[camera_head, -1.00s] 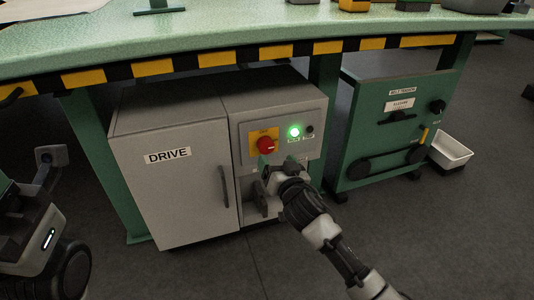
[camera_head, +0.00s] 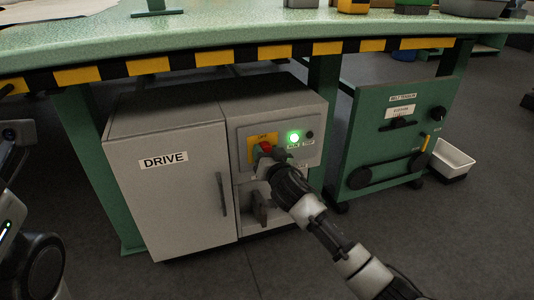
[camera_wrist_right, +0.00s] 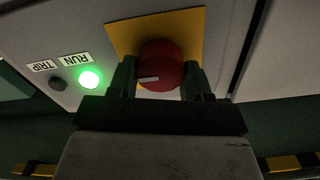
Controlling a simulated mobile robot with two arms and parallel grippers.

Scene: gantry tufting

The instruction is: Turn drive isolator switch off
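The drive isolator switch is a red rotary knob (camera_head: 265,147) on a yellow plate (camera_head: 256,142) on the front of the grey DRIVE cabinet (camera_head: 180,205). My right gripper (camera_wrist_right: 159,75) is at the knob, with its two dark fingers apart, one on each side of it. In the right wrist view the red knob (camera_wrist_right: 160,66) sits between them, its white mark lying roughly level. I cannot tell whether the fingers touch it. The green RUN lamp (camera_head: 294,138) is lit; the TRIP lamp (camera_wrist_right: 58,84) is dark. My left gripper is not in view.
A green bench with a black and yellow striped edge (camera_head: 210,62) overhangs the cabinet. A door handle (camera_head: 222,194) and a dark lever (camera_head: 259,207) project from the cabinet front. A green belt tension unit (camera_head: 380,145) and a white bin (camera_head: 453,160) stand to the right.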

